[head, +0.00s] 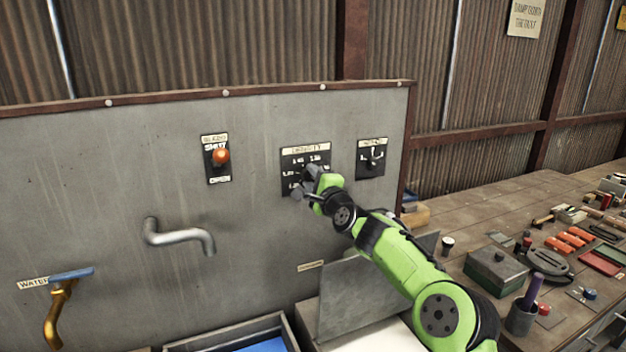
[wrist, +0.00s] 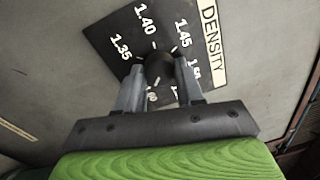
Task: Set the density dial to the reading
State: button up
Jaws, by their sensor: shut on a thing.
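The density dial plate (head: 290,158) is a black square on the grey metal panel, with a label reading DENSITY above it. In the wrist view the plate (wrist: 133,30) shows tilted, with 1.35, 1.40 and 1.45 readable and other numbers partly covered. The dark round knob (wrist: 158,68) sits at the plate's middle. My gripper (wrist: 160,72) is shut on the knob, one finger on each side. In the head view my gripper (head: 308,185) covers the knob and the plate's lower right. Where the knob points I cannot tell.
A red-knobbed switch (head: 221,157) is left of the dial, and a smaller dial plate (head: 371,158) is right. A grey spout (head: 180,236) and a blue-handled water tap (head: 70,274) are lower left. A cluttered wooden bench (head: 470,205) stands right.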

jog(key=shift+a+f, duration=0.1)
jog(key=o, duration=1)
jog(key=shift+o, duration=0.2)
jog(key=r+b+v, duration=0.1)
jog(key=b+v, duration=0.3)
jog(key=v, duration=1.1)
jog(key=shift+s+f, duration=0.35)
jog(key=shift+f, duration=0.1)
